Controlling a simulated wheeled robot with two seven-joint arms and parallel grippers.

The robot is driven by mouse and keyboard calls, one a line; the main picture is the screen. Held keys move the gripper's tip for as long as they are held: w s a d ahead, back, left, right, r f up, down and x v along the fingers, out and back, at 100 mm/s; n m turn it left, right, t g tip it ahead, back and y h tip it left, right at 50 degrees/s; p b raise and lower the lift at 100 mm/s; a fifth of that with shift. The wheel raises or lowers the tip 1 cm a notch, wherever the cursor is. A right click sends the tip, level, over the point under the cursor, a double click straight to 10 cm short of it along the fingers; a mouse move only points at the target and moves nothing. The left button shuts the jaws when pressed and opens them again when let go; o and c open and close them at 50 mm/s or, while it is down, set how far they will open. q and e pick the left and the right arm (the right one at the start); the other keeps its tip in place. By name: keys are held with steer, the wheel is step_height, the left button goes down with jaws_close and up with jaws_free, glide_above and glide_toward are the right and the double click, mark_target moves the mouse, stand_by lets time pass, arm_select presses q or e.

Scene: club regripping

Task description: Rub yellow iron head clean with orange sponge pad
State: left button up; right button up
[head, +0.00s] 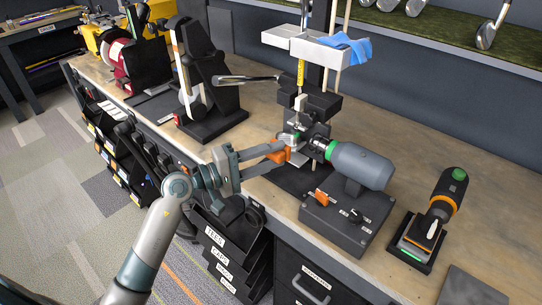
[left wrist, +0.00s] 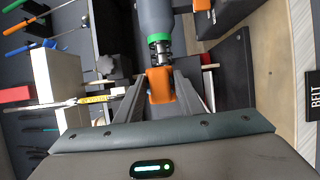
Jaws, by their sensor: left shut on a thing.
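My left gripper (head: 288,152) reaches in from the left and is shut on the orange sponge pad (head: 275,147). The left wrist view shows the orange pad (left wrist: 160,86) between the two fingers. A club with a yellow band on its shaft (head: 301,72) stands upright in the dark clamp on the bench. The yellow-banded shaft (left wrist: 96,98) also shows in the left wrist view. A small metal shape (head: 291,137), perhaps the iron head, is beside the pad. I cannot tell whether they touch. My right gripper is not in view.
A grey motor (head: 360,165) with a green ring stands close right of the pad, above a dark control box (head: 345,218). A cordless tool (head: 444,205) stands at right.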

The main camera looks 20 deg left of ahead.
arm_select(q)
steer(key=shift+w+d+r+p, duration=0.1)
steer(key=shift+w+d+p, duration=0.15)
steer(key=shift+w, duration=0.35)
steer(key=shift+w+d+p, duration=0.1)
steer(key=shift+w+d, duration=0.1)
steer(key=shift+w, duration=0.4)
steer(key=w, duration=0.1)
steer(key=w+d, duration=0.1)
steer(key=shift+w, duration=0.4)
steer(key=shift+w+d+b, duration=0.35)
steer(key=shift+w+b, duration=0.05)
steer(key=shift+w, duration=0.5)
steer(key=shift+a, duration=0.1)
